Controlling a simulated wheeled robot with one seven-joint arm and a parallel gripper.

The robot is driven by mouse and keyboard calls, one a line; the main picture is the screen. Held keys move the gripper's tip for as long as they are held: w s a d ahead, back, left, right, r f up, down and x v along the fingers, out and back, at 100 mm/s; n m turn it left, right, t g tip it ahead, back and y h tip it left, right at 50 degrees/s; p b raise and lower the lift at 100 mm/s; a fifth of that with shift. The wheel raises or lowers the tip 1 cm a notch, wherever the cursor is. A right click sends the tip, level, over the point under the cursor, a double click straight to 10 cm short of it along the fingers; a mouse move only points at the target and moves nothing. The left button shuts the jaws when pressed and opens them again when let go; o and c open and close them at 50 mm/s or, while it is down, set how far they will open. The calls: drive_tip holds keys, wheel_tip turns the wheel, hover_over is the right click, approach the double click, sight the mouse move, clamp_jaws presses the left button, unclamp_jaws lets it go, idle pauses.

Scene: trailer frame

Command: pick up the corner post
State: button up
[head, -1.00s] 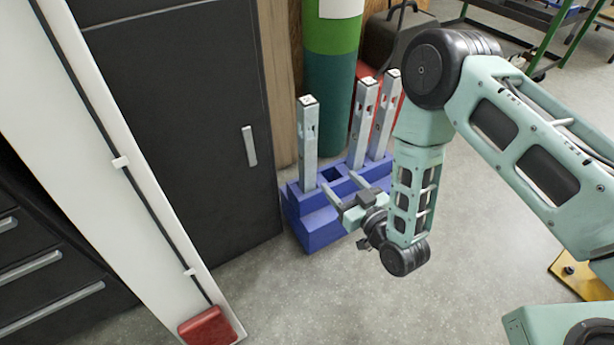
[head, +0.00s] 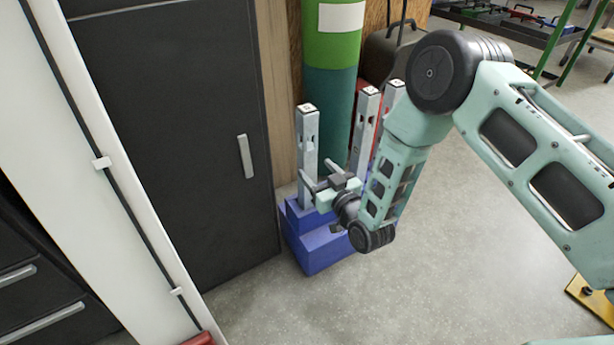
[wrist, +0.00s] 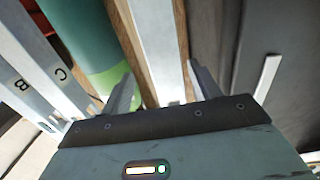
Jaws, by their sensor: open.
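Three upright grey metal posts stand in a blue stepped rack (head: 318,246). The left post (head: 308,140) is nearest my gripper (head: 318,180); the middle post (head: 364,128) and right post (head: 388,100) stand farther right, partly behind my arm. In the wrist view, my gripper (wrist: 158,88) is open, with one post (wrist: 157,40) between the lines of its two fingers and no visible grip on it. Two other posts, marked B (wrist: 22,85) and C (wrist: 60,75), are at the left there.
A dark cabinet door (head: 170,130) with a pale handle (head: 245,156) stands close left of the rack. A green and teal cylinder (head: 332,90) stands behind the posts.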

sight(311, 168)
drive_tip(key=b+x, duration=0.2)
drive_tip(key=x, duration=0.1)
drive_tip(key=shift+w+a+f, duration=0.1)
drive_tip(key=shift+a+f, duration=0.05)
drive_tip(key=shift+a, duration=0.35)
drive_tip(key=shift+w+a, duration=0.3)
drive_tip(key=shift+w, duration=0.2)
drive_tip(key=shift+r, duration=0.2)
clamp_jaws()
drive_tip(key=shift+r, duration=0.15)
wheel_tip(311, 168, up, 18)
drive_tip(key=p, duration=0.7)
